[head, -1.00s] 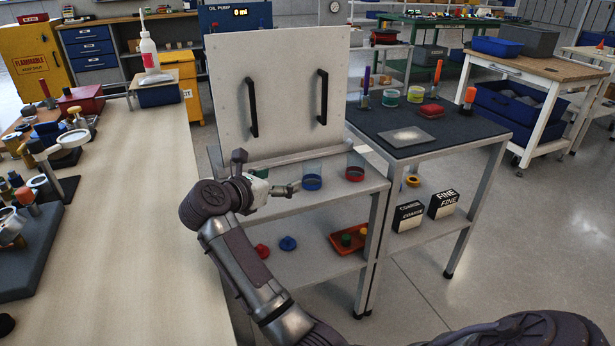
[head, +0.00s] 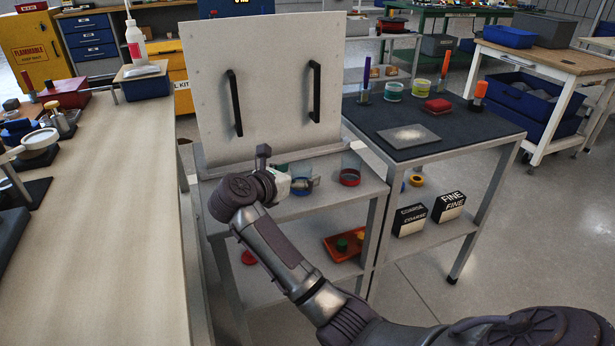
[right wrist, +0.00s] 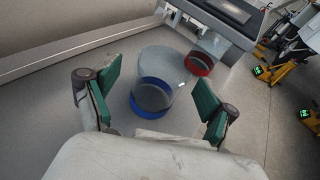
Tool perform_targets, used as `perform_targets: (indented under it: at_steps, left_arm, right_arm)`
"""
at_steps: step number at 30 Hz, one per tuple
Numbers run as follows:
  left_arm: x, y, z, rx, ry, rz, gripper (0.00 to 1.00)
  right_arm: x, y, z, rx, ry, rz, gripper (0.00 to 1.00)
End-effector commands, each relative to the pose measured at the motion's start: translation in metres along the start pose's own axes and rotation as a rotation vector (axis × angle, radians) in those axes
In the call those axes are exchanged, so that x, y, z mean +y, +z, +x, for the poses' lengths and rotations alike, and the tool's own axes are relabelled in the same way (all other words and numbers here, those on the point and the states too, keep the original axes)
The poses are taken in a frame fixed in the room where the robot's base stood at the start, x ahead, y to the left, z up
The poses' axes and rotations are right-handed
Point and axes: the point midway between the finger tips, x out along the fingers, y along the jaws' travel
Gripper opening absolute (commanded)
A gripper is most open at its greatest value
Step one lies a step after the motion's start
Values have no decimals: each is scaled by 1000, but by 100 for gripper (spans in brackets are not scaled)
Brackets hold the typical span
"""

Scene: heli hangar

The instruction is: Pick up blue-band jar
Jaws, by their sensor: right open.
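The blue-band jar (head: 302,191) is a clear jar with a blue band, on the upper shelf of the grey stand, mostly hidden by my right gripper (head: 299,180) in the head view. In the right wrist view the jar (right wrist: 152,98) stands in the picture between the two green-padded fingers of my right gripper (right wrist: 157,90). The fingers are open, with a gap on both sides of the jar. I cannot tell how far the fingertips reach along it. My left gripper is out of view.
A red-band jar (head: 350,177) stands to the right on the same shelf. A white panel with black handles (head: 265,90) rises behind. The lower shelf holds a red tray (head: 345,246) and a red lid (head: 249,257). A dark-topped table (head: 440,125) adjoins on the right.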

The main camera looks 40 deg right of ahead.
Motion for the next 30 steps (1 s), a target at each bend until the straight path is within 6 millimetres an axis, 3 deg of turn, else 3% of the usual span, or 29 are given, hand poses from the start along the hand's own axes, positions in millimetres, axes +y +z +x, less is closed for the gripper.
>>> perform_targets:
  at_steps: [10, 21, 30]
  left_arm:
    - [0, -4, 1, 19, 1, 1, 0]
    - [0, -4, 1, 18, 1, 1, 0]
    - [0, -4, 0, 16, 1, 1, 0]
  right_arm:
    - [0, -1, 1, 0, 1, -1, 83]
    - [0, -1, 1, 0, 1, -1, 21]
    - [0, 1, 0, 0, 2, 1, 19]
